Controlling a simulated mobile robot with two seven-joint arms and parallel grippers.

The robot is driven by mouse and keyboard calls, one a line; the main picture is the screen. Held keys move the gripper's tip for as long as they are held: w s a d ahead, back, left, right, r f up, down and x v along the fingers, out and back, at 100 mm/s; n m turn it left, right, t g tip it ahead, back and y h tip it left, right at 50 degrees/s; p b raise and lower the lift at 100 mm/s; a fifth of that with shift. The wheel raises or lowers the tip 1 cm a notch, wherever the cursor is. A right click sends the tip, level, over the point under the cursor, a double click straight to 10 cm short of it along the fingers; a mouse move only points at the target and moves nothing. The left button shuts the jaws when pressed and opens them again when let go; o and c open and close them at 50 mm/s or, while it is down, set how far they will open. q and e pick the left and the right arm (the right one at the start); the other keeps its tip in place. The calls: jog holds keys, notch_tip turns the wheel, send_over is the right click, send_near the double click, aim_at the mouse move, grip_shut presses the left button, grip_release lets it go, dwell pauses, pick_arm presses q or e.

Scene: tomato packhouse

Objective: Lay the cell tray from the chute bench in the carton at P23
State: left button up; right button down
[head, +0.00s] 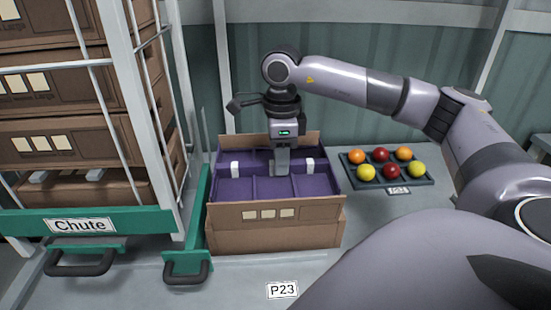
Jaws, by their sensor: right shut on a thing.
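A brown carton (275,235) stands open on the bench behind the P23 label (282,290). The purple cell tray (235,188) is inside the carton's walls, roughly level, with its cells empty and a white tab at its left and right. I cannot tell whether it rests on the carton's floor. My right gripper (282,170) points down over the middle of the tray and is shut on it near its central divider; the fingertips are partly hidden. My left gripper is not in view.
A dark tray (430,182) with several red, orange and yellow tomatoes lies right of the carton. Left stands the green and white Chute rack (150,220) holding stacked brown cartons (60,85), close to the carton. The grey bench in front is clear.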

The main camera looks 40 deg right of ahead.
aim_at(281, 180)
notch_tip(281, 180, down, 4)
jog(key=b, duration=0.3)
jog(key=shift+f+b, duration=0.65)
jog(key=shift+f, duration=0.25)
jog(key=shift+f+b, duration=0.6)
jog(key=shift+f, duration=0.25)
notch_tip(281, 180, down, 2)
jog(key=shift+f+b, duration=0.25)
jog(key=shift+b, duration=0.65)
jog(key=shift+f+b, duration=0.55)
jog(key=shift+f, duration=0.3)
pick_arm(q)
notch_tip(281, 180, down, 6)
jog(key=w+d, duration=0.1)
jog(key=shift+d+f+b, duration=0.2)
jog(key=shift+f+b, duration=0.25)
jog(key=shift+b, duration=0.05)
pick_arm(e)
jog(key=shift+f, duration=0.7)
jog(key=c, duration=0.9)
grip_release()
jog(key=shift+c, duration=0.2)
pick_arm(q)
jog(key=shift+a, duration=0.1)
pick_arm(e)
jog(key=c, duration=0.3)
